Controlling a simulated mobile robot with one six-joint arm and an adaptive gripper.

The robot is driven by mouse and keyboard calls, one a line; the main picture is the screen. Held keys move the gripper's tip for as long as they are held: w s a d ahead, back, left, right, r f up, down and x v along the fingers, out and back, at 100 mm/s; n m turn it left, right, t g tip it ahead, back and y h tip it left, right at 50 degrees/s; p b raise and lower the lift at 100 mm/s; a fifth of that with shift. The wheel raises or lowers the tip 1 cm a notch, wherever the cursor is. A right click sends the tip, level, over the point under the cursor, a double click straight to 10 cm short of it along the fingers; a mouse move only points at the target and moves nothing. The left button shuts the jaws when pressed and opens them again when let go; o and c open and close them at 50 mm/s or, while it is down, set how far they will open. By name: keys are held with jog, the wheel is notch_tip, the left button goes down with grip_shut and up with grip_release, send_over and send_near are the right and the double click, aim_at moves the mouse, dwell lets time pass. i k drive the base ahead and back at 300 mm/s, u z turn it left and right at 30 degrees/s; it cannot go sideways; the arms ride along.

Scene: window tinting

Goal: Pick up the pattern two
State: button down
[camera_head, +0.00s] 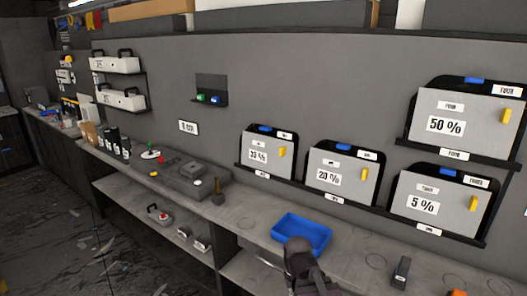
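Several grey pattern panels with yellow tabs stand in black holders on the wall. The panel marked 20 % (325,177) is the second from the left in the lower row. Its small labels are too blurred to read surely, but it seems to be pattern two. The left panel (255,156) seems to read 33 %. The 5 % panel (423,205) is labelled three, and the 50 % panel (450,125) above it four. My gripper (300,256) shows dark at the bottom, below and apart from the 20 % panel. Its fingers are not clear.
A blue tray (290,238) lies on the grey workbench (245,222) just behind my gripper. A dark tool (401,272) stands to the right. Bottles, a grey machine (185,178) and small tools line the bench leftward. Lower shelves hold small items. The floor at left is open, with scraps.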

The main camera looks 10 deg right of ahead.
aim_at(264, 151)
jog(key=i, duration=0.9)
jog(key=z, duration=0.05)
